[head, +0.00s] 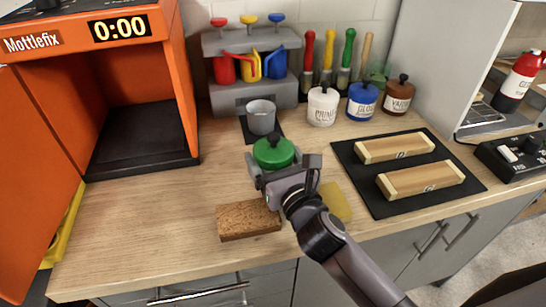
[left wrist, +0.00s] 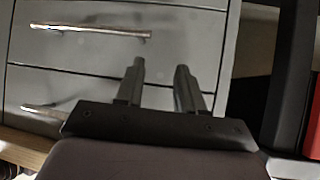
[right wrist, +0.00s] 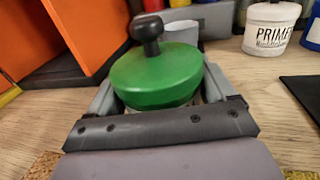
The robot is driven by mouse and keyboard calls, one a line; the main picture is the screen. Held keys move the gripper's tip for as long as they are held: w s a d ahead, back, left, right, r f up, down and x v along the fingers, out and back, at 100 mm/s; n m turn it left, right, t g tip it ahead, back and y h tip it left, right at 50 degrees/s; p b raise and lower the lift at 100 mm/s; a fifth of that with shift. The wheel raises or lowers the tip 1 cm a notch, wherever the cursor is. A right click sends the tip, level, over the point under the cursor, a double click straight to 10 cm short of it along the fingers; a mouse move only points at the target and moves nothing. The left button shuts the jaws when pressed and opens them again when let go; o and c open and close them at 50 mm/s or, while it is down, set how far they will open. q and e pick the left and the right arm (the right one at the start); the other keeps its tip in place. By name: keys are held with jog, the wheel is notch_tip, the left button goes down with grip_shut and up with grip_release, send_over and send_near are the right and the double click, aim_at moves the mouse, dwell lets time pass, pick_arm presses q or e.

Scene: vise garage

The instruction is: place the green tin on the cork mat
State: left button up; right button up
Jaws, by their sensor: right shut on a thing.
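The green tin (head: 273,152) has a domed green lid with a black knob. My right gripper (head: 275,168) is shut on it, a finger on each side; the lid also shows large between the fingers in the right wrist view (right wrist: 157,78). The tin's lower body is mostly hidden, and I cannot tell whether it touches the counter. The brown cork mat (head: 248,221) lies near the counter's front edge, in front of the tin and a little left. My left gripper (left wrist: 160,82) is open and empty before grey drawers in the left wrist view.
A grey cup (head: 261,117) stands on a dark mat just behind the tin. A yellow sponge (head: 336,202) lies right of the cork mat, beside my right arm. An orange oven (head: 110,95) stands open at left. A black mat (head: 372,190) with two wooden blocks is at right.

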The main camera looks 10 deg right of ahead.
jog(key=shift+f, duration=0.1)
jog(key=o, duration=1.3)
jog(key=shift+c, duration=0.2)
jog(key=shift+s, duration=0.2)
jog(key=s, duration=0.3)
jog(key=s+d, duration=0.1)
jog(key=s, duration=0.3)
jog(key=s+d+b, duration=0.1)
jog(key=s, duration=0.3)
jog(key=shift+s, duration=0.25)
